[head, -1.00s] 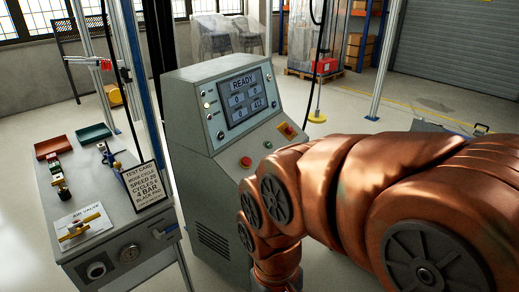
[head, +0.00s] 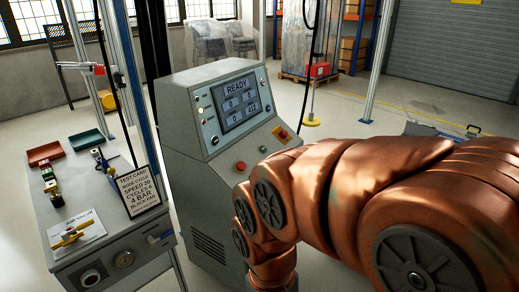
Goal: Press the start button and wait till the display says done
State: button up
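A grey control console (head: 185,130) stands in the middle of the head view. Its display (head: 238,103) reads READY, with number boxes below; one reads 412. On its sloped panel are a red button (head: 240,166), a green button (head: 263,149) and a red button on a yellow plate (head: 282,133). My copper-coloured arm reaches in from the right and bends down in front of the console. My gripper is below the picture's lower edge, so its fingers are hidden.
A grey bench (head: 105,258) at left bears a test card (head: 140,191), a yellow air valve (head: 69,236) and red (head: 45,153) and green (head: 86,140) trays. A thin post (head: 378,65) stands behind. Open floor lies beyond the console.

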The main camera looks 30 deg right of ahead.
grip_shut()
dwell(1.4)
